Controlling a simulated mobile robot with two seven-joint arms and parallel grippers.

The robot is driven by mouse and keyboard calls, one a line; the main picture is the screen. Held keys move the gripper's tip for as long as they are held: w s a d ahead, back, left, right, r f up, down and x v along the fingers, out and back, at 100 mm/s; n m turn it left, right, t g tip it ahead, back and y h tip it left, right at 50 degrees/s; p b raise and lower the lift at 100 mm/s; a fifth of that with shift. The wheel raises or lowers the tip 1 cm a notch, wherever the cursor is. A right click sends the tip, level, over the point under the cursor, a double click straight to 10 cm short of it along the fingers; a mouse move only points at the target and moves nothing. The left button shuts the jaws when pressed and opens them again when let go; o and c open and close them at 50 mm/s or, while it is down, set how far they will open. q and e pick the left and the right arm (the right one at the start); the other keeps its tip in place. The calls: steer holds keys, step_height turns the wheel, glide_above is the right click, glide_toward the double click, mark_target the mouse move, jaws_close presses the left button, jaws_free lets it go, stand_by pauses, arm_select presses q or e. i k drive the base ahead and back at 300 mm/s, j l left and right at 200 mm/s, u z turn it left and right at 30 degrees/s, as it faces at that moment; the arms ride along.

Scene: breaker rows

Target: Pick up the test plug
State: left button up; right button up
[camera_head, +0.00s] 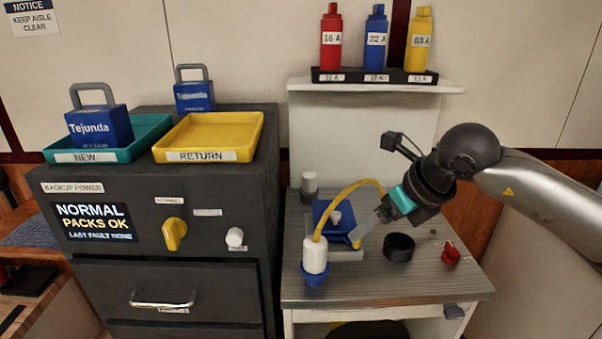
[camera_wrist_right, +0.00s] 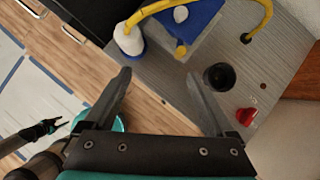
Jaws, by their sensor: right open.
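The test plug (camera_head: 315,255) is white with a yellow cable from its top. It stands upright in a blue ring-shaped base near the front left of the grey bench. It also shows in the right wrist view (camera_wrist_right: 128,42), beyond the left fingertip. The cable arches back past a blue unit (camera_head: 323,211). My right gripper (camera_head: 361,236) is above the bench, to the right of the plug and apart from it. Its fingers are spread and empty in the right wrist view (camera_wrist_right: 158,75). A dark claw-like part, probably my left gripper (camera_wrist_right: 42,130), shows at lower left there; its jaws are unclear.
A black ring-shaped cup (camera_head: 399,248) and a red knob (camera_head: 450,254) are on the bench (camera_head: 390,288) right of my gripper. A grey-white cylinder (camera_head: 309,183) stands behind. A dark cabinet (camera_head: 165,195) borders the bench on the left. Breakers stand on the shelf above.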

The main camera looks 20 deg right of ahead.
mark_target(309, 188)
steer(key=i, duration=1)
